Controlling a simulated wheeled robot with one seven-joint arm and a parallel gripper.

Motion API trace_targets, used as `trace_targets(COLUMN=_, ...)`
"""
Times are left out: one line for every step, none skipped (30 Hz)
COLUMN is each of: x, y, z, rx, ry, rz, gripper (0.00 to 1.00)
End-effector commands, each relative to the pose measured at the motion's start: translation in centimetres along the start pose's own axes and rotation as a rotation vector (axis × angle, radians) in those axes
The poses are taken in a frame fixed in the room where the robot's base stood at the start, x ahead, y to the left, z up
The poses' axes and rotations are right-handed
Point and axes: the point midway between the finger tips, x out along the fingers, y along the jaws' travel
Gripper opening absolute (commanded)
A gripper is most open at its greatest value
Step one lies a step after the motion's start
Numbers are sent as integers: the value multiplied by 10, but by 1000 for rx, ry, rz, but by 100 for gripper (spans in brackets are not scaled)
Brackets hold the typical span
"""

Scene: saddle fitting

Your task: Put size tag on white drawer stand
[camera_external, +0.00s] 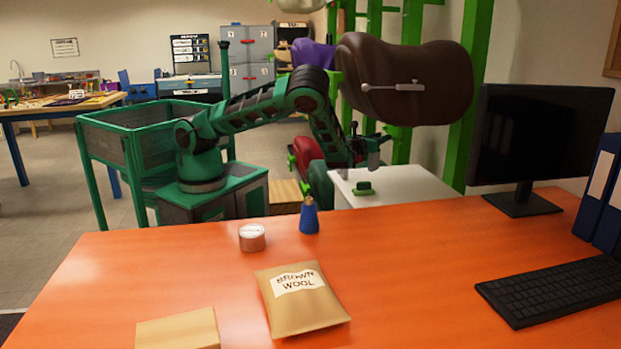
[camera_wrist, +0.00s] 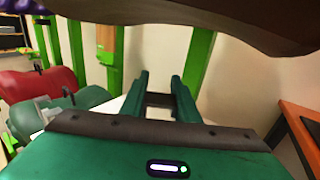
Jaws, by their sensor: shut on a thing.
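The white drawer stand (camera_external: 415,184) is beyond the far edge of the orange desk, its pale top partly bare. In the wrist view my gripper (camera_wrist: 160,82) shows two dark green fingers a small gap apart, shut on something. The held thing, likely the size tag, is hidden between and below the fingers, and its shape cannot be made out. Whether it touches the stand cannot be told. A small dark green object (camera_external: 363,188) sits on the stand's near left part.
A large brown saddle (camera_external: 425,65) hangs above the stand on a green rack and fills the top of the wrist view. A red saddle (camera_wrist: 35,88) is to the left. A monitor (camera_external: 540,135) stands right. A blue bottle (camera_external: 309,217) is on the desk.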

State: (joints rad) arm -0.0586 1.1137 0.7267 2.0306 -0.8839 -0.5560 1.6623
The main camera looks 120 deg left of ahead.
Motion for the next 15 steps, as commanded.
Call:
trace_targets(x=12, y=24, z=-6, rx=4, ry=1, rz=29, gripper=0)
trace_targets(x=18, y=36, z=-10, rx=4, ry=1, rz=41, gripper=0)
trace_targets(x=26, y=52, z=-14, rx=4, ry=2, rz=60, gripper=0)
trace_targets(x=32, y=65, z=-17, rx=3, ry=3, rz=74, gripper=0)
trace_targets(x=36, y=77, z=-20, rx=3, ry=3, rz=87, gripper=0)
trace_targets(x=42, y=92, z=-24, rx=4, ry=4, rz=104, gripper=0)
trace_targets(x=46, y=104, z=-27, rx=3, ry=5, rz=115, gripper=0)
trace_targets(x=50, y=114, z=-29, rx=3, ry=6, rz=126, gripper=0)
trace_targets(x=55, y=127, z=-32, rx=3, ry=6, rz=140, gripper=0)
trace_targets(x=57, y=136, z=-35, rx=3, ry=7, rz=149, gripper=0)
trace_targets(x=60, y=145, z=-37, rx=3, ry=8, rz=158, gripper=0)
trace_targets(x=63, y=155, z=-39, rx=1, ry=9, rz=168, gripper=0)
trace_targets(x=64, y=161, z=-41, rx=0, ry=9, rz=175, gripper=0)
trace_targets(x=66, y=167, z=-42, rx=0, ry=10, rz=181, gripper=0)
trace_targets(x=67, y=173, z=-44, rx=0, ry=11, rz=187, gripper=0)
